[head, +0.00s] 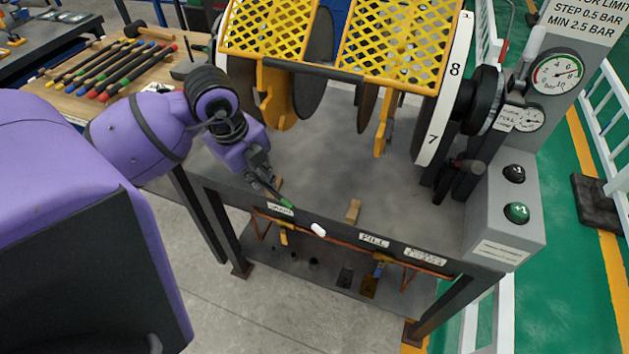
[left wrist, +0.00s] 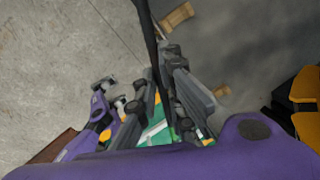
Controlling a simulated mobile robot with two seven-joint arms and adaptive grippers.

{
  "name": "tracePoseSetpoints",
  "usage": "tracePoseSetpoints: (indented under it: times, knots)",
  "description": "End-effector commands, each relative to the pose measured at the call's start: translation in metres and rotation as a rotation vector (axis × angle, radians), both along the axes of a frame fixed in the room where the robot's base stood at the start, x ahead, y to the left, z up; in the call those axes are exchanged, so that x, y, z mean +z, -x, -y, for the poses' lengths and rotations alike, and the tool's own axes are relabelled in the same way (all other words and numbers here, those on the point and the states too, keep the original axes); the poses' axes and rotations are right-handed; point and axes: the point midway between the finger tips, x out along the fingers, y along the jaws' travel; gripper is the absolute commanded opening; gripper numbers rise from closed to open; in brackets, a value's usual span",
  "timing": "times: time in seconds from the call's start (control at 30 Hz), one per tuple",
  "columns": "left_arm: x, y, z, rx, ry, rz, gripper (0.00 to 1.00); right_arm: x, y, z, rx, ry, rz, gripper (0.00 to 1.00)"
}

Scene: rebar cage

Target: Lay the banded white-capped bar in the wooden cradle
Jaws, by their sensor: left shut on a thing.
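My left gripper (head: 262,180) is shut on the dark bar, which has a green band (head: 287,203) and a white cap (head: 318,229) at its lower right end. The bar slopes over the bench's front edge. In the left wrist view, the dark bar (left wrist: 149,32) runs up from between my fingers (left wrist: 164,78). The wooden cradle shows as two small blocks: one right of the bar (head: 353,211) and one beside my gripper (head: 278,183), partly hidden. They also show in the left wrist view (left wrist: 177,17). The bar appears apart from them. My right gripper is not in view.
A yellow mesh guard (head: 395,40) and numbered wheel (head: 441,100) stand behind. A grey gauge and button box (head: 505,215) stands at right. Several coloured-tipped bars lie on a wooden board (head: 70,105) at left. The grey bench top (head: 320,165) is clear around the blocks.

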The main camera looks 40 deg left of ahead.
Motion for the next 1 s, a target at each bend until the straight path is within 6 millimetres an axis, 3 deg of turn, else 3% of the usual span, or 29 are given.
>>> tracePoseSetpoints:
  times: [0.13, 0.33, 0.73, 0.8, 1.0]
  knots:
    - [0.005, 0.001, -0.019, 0.246, -0.003, -0.003, 0.00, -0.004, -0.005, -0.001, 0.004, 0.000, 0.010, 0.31]
    - [0.008, -0.002, -0.025, 0.387, 0.002, -0.003, 0.00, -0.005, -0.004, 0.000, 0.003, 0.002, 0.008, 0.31]
    - [-0.029, -0.069, 0.038, 0.391, 0.007, -0.001, 0.00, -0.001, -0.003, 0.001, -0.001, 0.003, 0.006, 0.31]
    - [-0.047, -0.075, 0.044, 0.394, 0.005, -0.006, 0.00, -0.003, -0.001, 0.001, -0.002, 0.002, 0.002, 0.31]
    - [-0.074, -0.092, 0.058, 0.393, 0.002, -0.004, 0.00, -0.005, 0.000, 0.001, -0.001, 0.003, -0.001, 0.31]
